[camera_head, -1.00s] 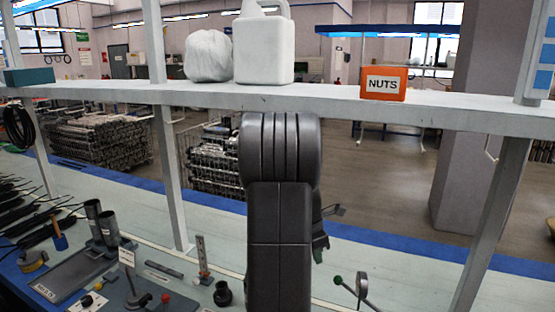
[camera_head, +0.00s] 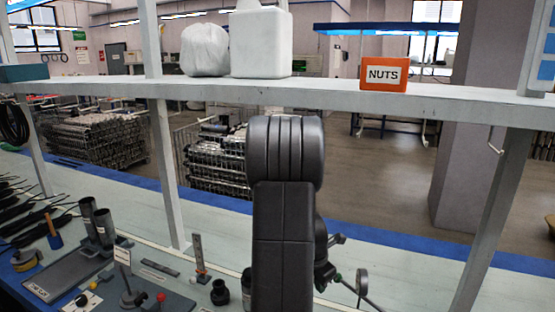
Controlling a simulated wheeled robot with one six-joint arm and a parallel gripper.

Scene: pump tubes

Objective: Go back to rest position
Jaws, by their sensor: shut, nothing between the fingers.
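My dark grey arm stands upright in the middle of the view and hides part of the bench behind it. My gripper (camera_head: 336,240) shows only partly, just right of the arm's lower section, small and dark. It is shut and holds nothing. It is above the bench, apart from the shelf.
A white shelf (camera_head: 450,104) crosses behind my arm, carrying an orange NUTS box (camera_head: 383,74), a white jug (camera_head: 262,45) and a white bag (camera_head: 205,50). Shelf posts (camera_head: 497,220) stand on both sides. A green-knobbed lever (camera_head: 345,283) is close to my gripper. A black cup (camera_head: 220,292) is left of my arm.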

